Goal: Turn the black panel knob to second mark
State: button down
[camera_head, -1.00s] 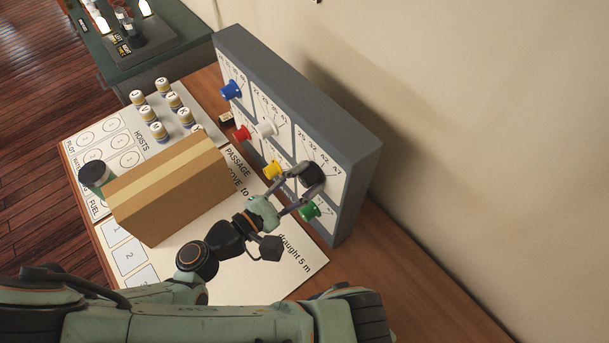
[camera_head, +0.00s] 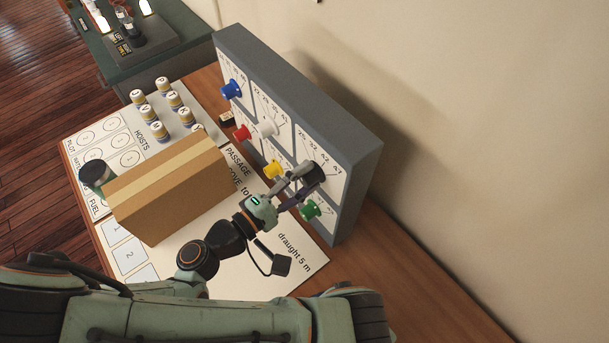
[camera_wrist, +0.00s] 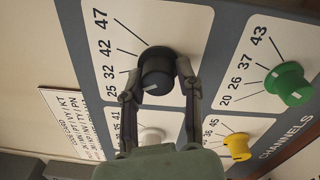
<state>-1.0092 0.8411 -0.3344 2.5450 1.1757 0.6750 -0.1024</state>
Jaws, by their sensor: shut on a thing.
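The black panel knob (camera_head: 314,173) sits on the upright grey panel (camera_head: 362,160), at the upper right of its labelled face. In the wrist view the black knob (camera_wrist: 157,74) has lines fanning out to the marks 25, 32, 42 and 47. A small pale line shows on the knob's front, but I cannot tell for certain which mark it points at. My gripper (camera_head: 301,185) reaches the knob from the lower left. In the wrist view my gripper (camera_wrist: 157,84) has one finger on each side of the knob, shut on it.
A green knob (camera_head: 310,210) and a yellow knob (camera_head: 272,169) sit close to my fingers. White (camera_head: 266,127), red (camera_head: 242,132) and blue (camera_head: 231,89) knobs are farther along the panel. A cardboard box (camera_head: 170,190) stands left of my arm; several labelled pegs (camera_head: 158,131) stand behind it.

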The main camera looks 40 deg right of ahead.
jog(key=shift+d+r+m, duration=0.15)
jog(key=shift+r+m, duration=0.05)
jog(key=shift+m, duration=0.6)
jog(key=c, duration=0.8)
grip_release()
jog(key=shift+f, duration=0.1)
jog(key=shift+a, duration=0.2)
jog(key=a, duration=1.1)
jog(key=shift+s+a+f, duration=0.2)
jog(key=shift+a, duration=0.15)
